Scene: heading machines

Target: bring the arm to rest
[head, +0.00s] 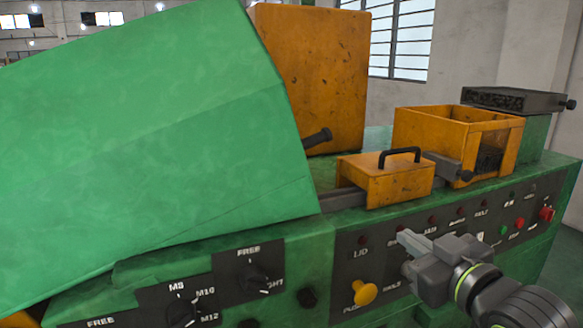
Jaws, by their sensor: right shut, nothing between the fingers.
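My right gripper (413,243) is in the lower right of the head view, with its arm coming in from the bottom right corner. Its fingers are shut with nothing between them. It is in front of the dark control panel (345,262), and I cannot tell how far it is from the panel face. It hides part of the panel's lower row. My left gripper does not show.
A green machine cover (150,130) fills the left. An orange block with a black handle (385,182) and an open orange box (440,135) stand on the machine. A yellow knob (364,293), a red button (546,214) and black selector knobs (254,277) stick out in front.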

